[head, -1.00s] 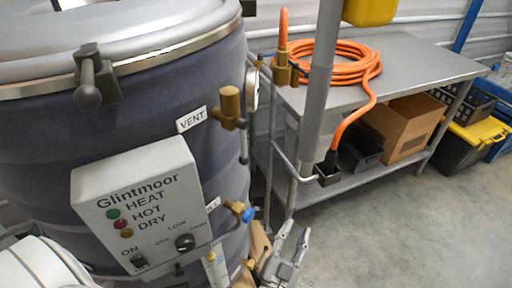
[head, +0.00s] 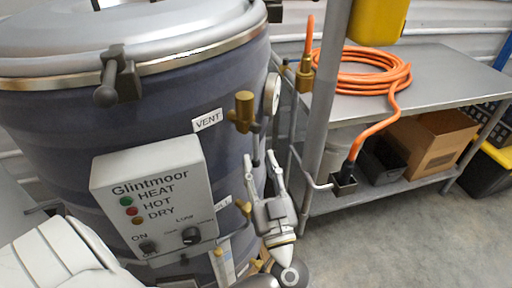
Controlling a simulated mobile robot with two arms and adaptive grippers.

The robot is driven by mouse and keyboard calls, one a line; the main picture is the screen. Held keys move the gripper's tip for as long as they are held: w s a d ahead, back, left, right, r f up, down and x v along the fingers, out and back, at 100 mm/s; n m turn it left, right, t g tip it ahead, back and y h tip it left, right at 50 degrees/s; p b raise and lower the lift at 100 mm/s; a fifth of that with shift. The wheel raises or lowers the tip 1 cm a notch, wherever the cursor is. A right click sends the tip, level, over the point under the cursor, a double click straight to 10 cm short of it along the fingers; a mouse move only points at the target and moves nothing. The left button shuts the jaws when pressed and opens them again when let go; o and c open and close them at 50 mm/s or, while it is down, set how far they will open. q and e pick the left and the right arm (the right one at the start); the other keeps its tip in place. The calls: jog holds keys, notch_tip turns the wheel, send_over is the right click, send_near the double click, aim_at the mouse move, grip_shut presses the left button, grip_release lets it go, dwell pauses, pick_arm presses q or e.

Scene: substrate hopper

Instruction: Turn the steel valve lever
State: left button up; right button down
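A brass valve (head: 243,112) sticks out of the dark blue drum (head: 60,130) beside the VENT label. Its grey steel lever (head: 256,148) hangs down from it. My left gripper (head: 260,156) points upward in front of the drum's right side, fingers spread. Its fingertips appear on either side of the lever's lower end; I cannot tell whether they touch it. A lower brass fitting (head: 243,207) is partly hidden by the gripper. My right gripper is not in view.
A control box (head: 155,190) is on the drum's front. A round gauge (head: 272,95) and grey post (head: 325,100) stand right of the valve. A steel table (head: 440,90) holds a coiled orange hose (head: 350,75). The floor (head: 400,240) at right is clear.

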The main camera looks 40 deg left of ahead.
aim_at(257, 155)
pick_arm(q)
jog(key=x, duration=0.4)
jog(key=shift+d, duration=0.1)
grip_shut()
